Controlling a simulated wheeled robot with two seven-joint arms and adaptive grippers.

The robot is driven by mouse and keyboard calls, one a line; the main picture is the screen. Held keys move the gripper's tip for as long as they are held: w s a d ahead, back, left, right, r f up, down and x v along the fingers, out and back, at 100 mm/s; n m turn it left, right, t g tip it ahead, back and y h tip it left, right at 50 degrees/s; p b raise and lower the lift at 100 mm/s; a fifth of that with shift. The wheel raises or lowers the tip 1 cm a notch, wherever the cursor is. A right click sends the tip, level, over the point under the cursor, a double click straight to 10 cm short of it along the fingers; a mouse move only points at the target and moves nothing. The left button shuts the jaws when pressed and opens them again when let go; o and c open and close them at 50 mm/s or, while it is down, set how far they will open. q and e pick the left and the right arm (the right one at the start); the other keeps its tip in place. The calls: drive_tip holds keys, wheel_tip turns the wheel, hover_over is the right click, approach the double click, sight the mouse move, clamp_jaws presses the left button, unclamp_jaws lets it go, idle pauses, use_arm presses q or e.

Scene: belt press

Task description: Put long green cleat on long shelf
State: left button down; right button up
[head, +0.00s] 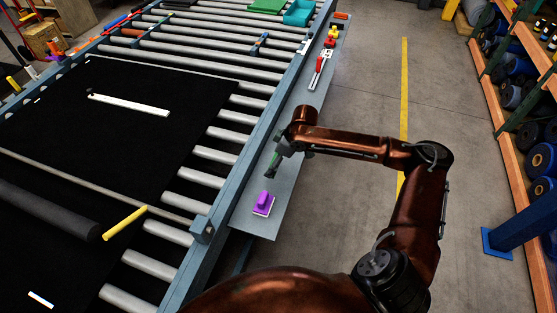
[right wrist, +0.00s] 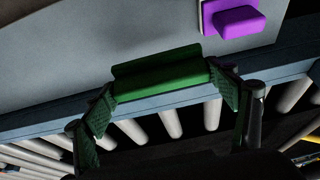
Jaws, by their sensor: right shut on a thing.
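My right gripper (head: 272,166) hangs over the inner side of the long grey shelf (head: 250,222), close to the conveyor's blue side rail. In the right wrist view the gripper (right wrist: 165,98) is shut on the long green cleat (right wrist: 160,74), one finger at each end. The cleat lies across the view, with the shelf (right wrist: 90,50) and rail behind it. I cannot tell how high above the shelf it is. In the head view the cleat is small and hard to tell from the fingers. My left gripper is not in view.
A red and white clamp-like tool (head: 320,70) and small yellow and red items lie farther along. Between them the shelf looks clear. The roller conveyor (head: 228,134) with a black belt (head: 120,140) runs alongside.

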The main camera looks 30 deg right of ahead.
drive_tip(key=w+d+f, duration=0.2)
drive_tip(key=f, duration=0.1)
drive_tip(key=w+d+f, duration=0.1)
drive_tip(key=f, duration=0.1)
drive_tip(key=shift+w+d, duration=0.1)
drive_tip(key=shift+w, duration=0.1)
drive_tip(key=shift+w+d+f, duration=0.35)
drive_tip(key=shift+f, duration=0.3)
wheel_tip(320, 180, down, 2)
drive_tip(key=shift+f+p, duration=0.2)
drive_tip(key=shift+p, duration=0.3)
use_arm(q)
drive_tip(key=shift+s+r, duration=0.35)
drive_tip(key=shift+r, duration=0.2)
use_arm(e)
drive_tip(key=shift+f, duration=0.3)
drive_tip(key=o, duration=1.2)
drive_tip(key=shift+f, duration=0.1)
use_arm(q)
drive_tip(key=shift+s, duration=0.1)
